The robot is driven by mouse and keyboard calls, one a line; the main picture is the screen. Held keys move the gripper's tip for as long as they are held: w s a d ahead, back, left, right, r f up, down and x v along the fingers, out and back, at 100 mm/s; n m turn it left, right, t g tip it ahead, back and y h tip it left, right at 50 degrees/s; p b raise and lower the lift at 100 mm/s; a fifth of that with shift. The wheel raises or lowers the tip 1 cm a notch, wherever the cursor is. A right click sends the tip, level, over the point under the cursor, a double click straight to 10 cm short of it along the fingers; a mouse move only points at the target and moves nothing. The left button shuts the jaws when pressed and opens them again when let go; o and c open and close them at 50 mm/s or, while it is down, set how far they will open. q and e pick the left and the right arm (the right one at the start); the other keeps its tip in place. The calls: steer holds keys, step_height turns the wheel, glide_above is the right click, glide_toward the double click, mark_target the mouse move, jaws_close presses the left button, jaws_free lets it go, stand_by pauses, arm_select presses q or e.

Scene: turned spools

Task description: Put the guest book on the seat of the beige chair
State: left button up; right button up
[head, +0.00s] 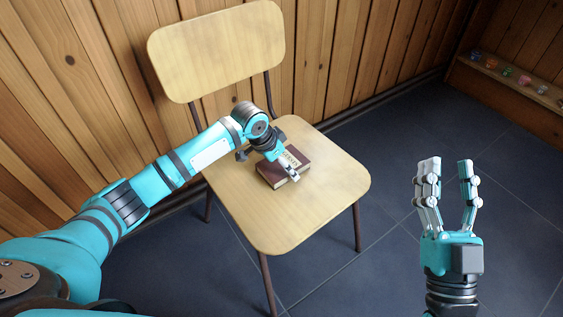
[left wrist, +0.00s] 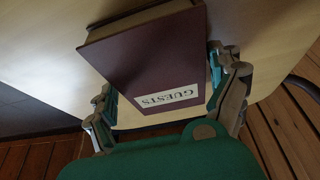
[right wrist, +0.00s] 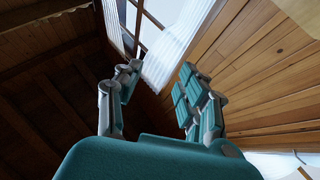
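The guest book (head: 284,167) is dark maroon with a pale label and lies flat on the seat of the beige chair (head: 300,215), toward the back. It shows in the left wrist view (left wrist: 150,60), its label reading GUESTS. My left gripper (head: 286,166) is over the book, its fingers spread wide at either side of it; the left wrist view (left wrist: 160,85) shows this, with the book turned relative to the fingers. Contact with the sides is hard to tell. My right gripper (head: 444,170) is open and empty, raised to the right of the chair.
The chair's backrest (head: 220,50) stands near a wooden plank wall (head: 110,80). A low ledge (head: 520,85) with small coloured items runs along the right wall. The dark tiled floor (head: 390,140) between is clear.

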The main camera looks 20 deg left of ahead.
mark_target(274, 167)
arm_select(q)
steer(key=shift+o, duration=0.2)
steer(key=shift+r, duration=0.25)
steer(key=p+v, duration=0.2)
steer(key=v, duration=0.4)
steer(key=shift+p, duration=0.3)
steer(key=p+v, duration=0.2)
steer(key=v, duration=0.3)
steer(key=s+d+f+t+h, duration=0.3)
steer(key=s+d, duration=0.5)
steer(key=d, duration=0.3)
steer(key=s+a+r+n+t+y, duration=0.3)
steer(key=s+a+r+n+t, duration=0.1)
steer(key=s+a, duration=0.3)
steer(key=shift+s+n+t+y, duration=0.3)
steer(key=shift+s+t, duration=0.4)
steer(key=shift+s, duration=0.3)
arm_select(e)
step_height(274, 167, down, 18)
steer(key=s+d+g+h, duration=0.1)
steer(key=d+g+h, duration=0.2)
steer(key=g, duration=0.8)
steer(key=shift+r+m+g+h, duration=0.15)
steer(key=shift+m+g+h, duration=0.15)
steer(key=shift+h, duration=0.2)
